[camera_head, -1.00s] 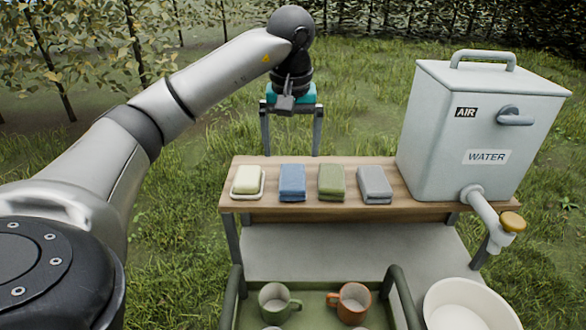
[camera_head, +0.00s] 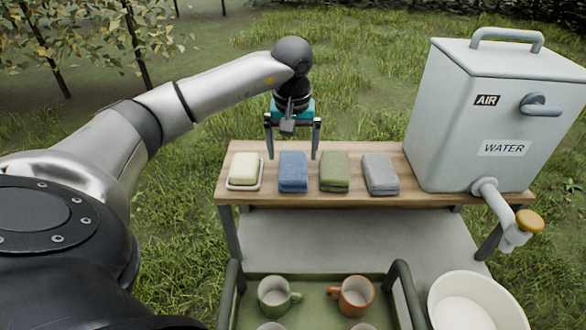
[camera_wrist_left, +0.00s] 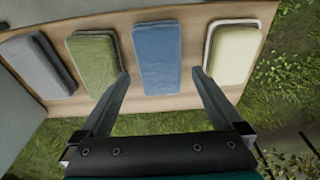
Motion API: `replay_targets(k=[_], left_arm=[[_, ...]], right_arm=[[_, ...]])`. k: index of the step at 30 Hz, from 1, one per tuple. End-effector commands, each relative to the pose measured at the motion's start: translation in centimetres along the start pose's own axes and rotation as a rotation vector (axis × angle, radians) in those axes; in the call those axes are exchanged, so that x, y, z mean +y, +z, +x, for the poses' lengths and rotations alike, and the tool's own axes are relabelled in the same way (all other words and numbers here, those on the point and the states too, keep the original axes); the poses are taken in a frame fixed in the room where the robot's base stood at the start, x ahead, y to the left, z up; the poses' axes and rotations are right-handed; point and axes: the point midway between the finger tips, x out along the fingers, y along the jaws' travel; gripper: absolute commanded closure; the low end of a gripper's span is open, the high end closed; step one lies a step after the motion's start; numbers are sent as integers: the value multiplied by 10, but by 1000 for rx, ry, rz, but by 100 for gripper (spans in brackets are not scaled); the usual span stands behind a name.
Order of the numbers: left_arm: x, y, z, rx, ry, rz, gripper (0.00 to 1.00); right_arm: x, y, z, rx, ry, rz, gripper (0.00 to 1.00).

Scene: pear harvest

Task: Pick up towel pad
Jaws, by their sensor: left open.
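Three folded towel pads lie in a row on the wooden shelf: a blue one (camera_head: 293,171), a green one (camera_head: 335,171) and a grey one (camera_head: 380,174). My left gripper (camera_head: 293,157) is open and empty, pointing down above the blue pad, its fingers spread to either side of it. In the left wrist view the fingertips (camera_wrist_left: 160,73) flank the near part of the blue pad (camera_wrist_left: 156,52), with the green pad (camera_wrist_left: 95,62) to the left and the grey pad (camera_wrist_left: 35,62) further left. My right gripper is not in view.
A cream bar on a white dish (camera_head: 244,171) sits left of the blue pad. A grey water tank (camera_head: 470,130) with a tap stands at the shelf's right end. Below are a green tray (camera_head: 315,300) with mugs and a white basin (camera_head: 470,305).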

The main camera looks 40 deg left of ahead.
Motion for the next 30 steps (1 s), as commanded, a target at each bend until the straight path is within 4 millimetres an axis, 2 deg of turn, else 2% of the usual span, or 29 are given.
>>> replay_targets(k=[5, 12, 16, 22, 30], left_arm=[[0, 0, 13, -2, -2, -1, 0], [1, -2, 48, -2, 0, -3, 0], [1, -3, 55, 0, 0, -2, 0], [1, -3, 56, 1, 0, -2, 0], [1, -3, 55, 1, 0, -2, 30]], right_arm=[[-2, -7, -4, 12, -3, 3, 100], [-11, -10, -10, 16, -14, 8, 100], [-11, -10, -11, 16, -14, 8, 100], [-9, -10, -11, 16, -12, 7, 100], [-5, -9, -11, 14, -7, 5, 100]])
